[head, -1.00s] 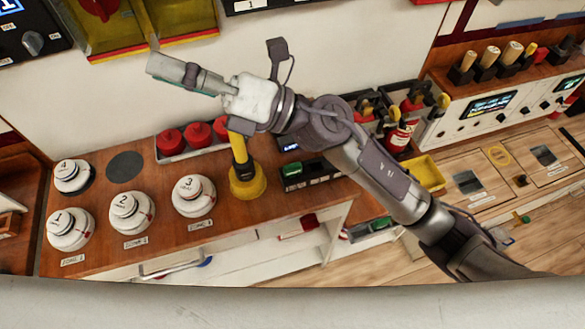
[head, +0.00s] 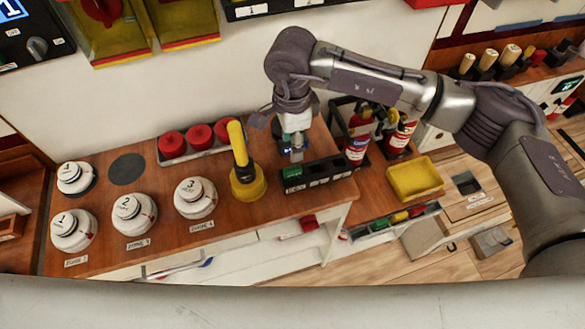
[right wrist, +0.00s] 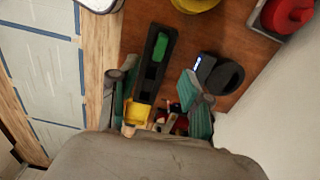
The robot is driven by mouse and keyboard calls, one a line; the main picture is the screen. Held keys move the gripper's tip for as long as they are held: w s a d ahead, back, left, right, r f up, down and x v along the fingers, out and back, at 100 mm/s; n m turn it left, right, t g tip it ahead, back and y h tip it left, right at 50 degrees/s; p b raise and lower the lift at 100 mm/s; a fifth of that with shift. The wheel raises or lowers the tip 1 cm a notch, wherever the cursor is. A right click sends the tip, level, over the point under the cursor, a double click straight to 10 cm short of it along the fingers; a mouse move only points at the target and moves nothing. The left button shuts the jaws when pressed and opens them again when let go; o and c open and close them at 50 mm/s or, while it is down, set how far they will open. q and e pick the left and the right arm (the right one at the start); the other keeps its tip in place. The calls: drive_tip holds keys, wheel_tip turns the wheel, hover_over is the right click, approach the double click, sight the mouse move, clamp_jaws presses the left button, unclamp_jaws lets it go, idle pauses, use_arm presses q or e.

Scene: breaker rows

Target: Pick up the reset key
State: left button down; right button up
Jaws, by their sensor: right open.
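No label in view says which thing is the reset key. A small green piece (head: 293,173) sits at the left end of a slotted black rack (head: 318,177) on the wooden counter; in the right wrist view the green piece (right wrist: 161,48) lies in the rack (right wrist: 150,78). My right gripper (head: 294,150) points down just behind the rack. In the right wrist view its teal fingers (right wrist: 160,98) are apart with the rack's end between them in the picture; nothing is held. A small dark device with a lit display (right wrist: 205,68) is beside one finger. My left gripper is out of view.
A yellow plunger-like handle (head: 240,160) stands left of the rack. Several white round units (head: 195,197) stand further left, red knobs (head: 198,136) behind. Red extinguishers (head: 357,140) and a yellow tray (head: 415,180) are to the right.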

drive_tip(key=p, duration=0.1)
hover_over(293, 168)
wheel_tip(293, 168, down, 4)
drive_tip(key=shift+s+a+f, duration=0.1)
drive_tip(key=shift+f+p, duration=0.25)
drive_tip(key=shift+p, duration=0.1)
wheel_tip(293, 168, down, 4)
drive_tip(key=shift+r+p, duration=0.15)
drive_tip(key=shift+p, duration=0.9)
drive_tip(key=shift+f, duration=0.5)
clamp_jaws()
